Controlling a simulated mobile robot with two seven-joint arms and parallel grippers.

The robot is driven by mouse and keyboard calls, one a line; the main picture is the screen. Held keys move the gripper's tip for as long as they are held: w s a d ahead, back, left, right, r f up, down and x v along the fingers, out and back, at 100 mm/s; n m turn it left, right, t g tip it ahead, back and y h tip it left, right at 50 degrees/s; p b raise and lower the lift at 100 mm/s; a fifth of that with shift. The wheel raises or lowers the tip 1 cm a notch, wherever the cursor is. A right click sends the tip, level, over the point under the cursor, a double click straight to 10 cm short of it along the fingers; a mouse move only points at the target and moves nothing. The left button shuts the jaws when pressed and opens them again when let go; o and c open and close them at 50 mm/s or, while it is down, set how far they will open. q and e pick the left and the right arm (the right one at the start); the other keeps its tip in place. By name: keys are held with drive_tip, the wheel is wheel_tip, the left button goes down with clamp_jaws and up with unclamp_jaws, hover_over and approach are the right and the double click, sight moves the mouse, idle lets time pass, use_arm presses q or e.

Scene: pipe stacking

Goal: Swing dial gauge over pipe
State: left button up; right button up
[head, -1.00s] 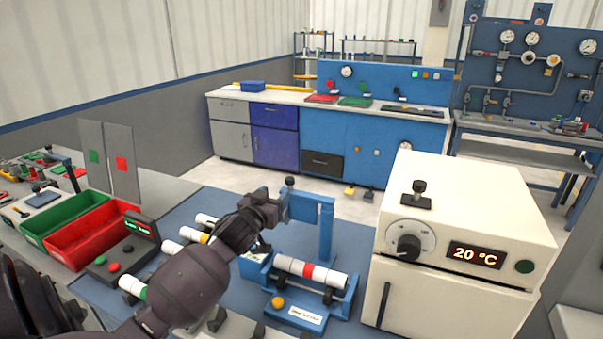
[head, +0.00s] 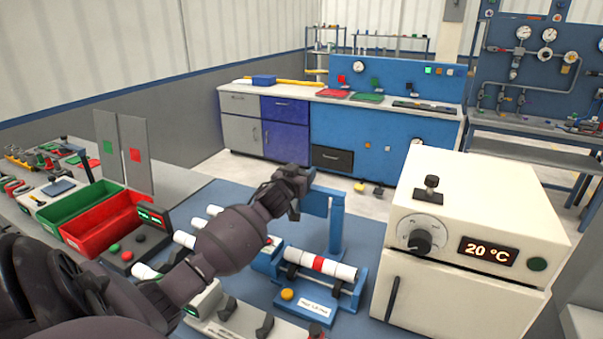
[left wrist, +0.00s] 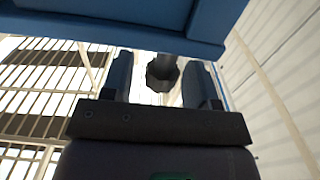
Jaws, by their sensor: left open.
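The pipe (head: 292,256), white with a red band, lies on a blue cradle (head: 360,290). Behind it stands a blue post (head: 336,228) with a blue swing arm (head: 318,205) reaching left from its top. My left gripper (head: 294,200) is at the free left end of this arm and hides part of it. In the left wrist view, a dark knob (left wrist: 161,78) on a short stem sits between the two open fingers (left wrist: 160,85), with gaps on both sides. The blue arm (left wrist: 120,30) spans the top of that view. I cannot make out a gauge dial. My right gripper is out of view.
A white oven (head: 470,220) reading 20 °C stands close on the right. Several more white pipes (head: 185,240) lie left of the cradle, partly behind my arm. Red (head: 100,225) and green (head: 80,203) bins are at the left. Blue mat lies clear behind the post.

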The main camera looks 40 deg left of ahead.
use_arm(q)
clamp_jaws()
idle(0.7)
